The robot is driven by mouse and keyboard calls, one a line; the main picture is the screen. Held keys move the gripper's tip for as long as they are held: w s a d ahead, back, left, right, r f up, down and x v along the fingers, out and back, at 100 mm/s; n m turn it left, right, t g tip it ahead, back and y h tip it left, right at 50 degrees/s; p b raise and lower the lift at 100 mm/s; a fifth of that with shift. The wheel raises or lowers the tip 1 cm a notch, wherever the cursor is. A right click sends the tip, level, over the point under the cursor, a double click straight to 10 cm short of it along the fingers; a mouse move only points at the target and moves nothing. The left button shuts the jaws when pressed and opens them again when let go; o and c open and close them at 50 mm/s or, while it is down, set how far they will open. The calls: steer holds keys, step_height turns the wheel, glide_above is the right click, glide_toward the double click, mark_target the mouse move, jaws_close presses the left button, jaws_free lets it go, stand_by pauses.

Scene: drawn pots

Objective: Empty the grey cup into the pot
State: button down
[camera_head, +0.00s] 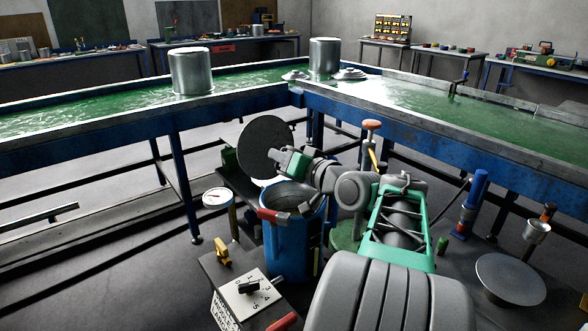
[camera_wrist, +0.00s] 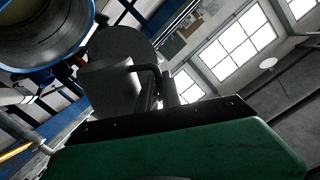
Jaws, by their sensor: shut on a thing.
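The blue pot (camera_head: 288,245) stands at the centre of the head view. Its top is open and its inside is dark. The pot also shows at the upper left of the wrist view (camera_wrist: 42,40), where I look into its mouth. My gripper (camera_head: 284,161) is above the pot's far rim. In the wrist view my gripper (camera_wrist: 160,90) is shut on the grey cup (camera_wrist: 108,88) near its dark handle. The cup looks tilted beside the pot's mouth. Its contents are hidden, and I cannot make it out clearly in the head view.
A round grey disc (camera_head: 265,147) stands upright behind the pot. A red-handled part (camera_head: 273,215) is at the pot's near rim. A box with a numbered dial (camera_head: 250,298) is in front, and a gauge (camera_head: 216,197) stands left. A flat round plate (camera_head: 510,279) is at right.

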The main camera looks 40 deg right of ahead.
steer(key=shift+w+d+r+m+y+p, duration=0.15)
steer(key=shift+r+m+p, duration=0.25)
steer(key=shift+p, duration=0.5)
steer(key=shift+s+d+r+m+y+p, duration=0.1)
steer(key=shift+d+r+m+p, duration=0.2)
steer(key=shift+p, duration=0.55)
steer(key=shift+w+d+r+m+y+p, duration=0.1)
steer(key=shift+r+m+p, duration=0.3)
steer(key=shift+p, duration=0.5)
stand_by(0.7)
steer(key=shift+w+d+r+m+g+y+p, duration=0.1)
steer(key=shift+d+r+m+g+y+p, duration=0.25)
steer(key=shift+p, duration=1)
steer(key=shift+d+r+m+g+h+p, duration=0.1)
steer(key=shift+d+r+m+p, duration=0.3)
steer(key=shift+p, duration=0.95)
stand_by(2.0)
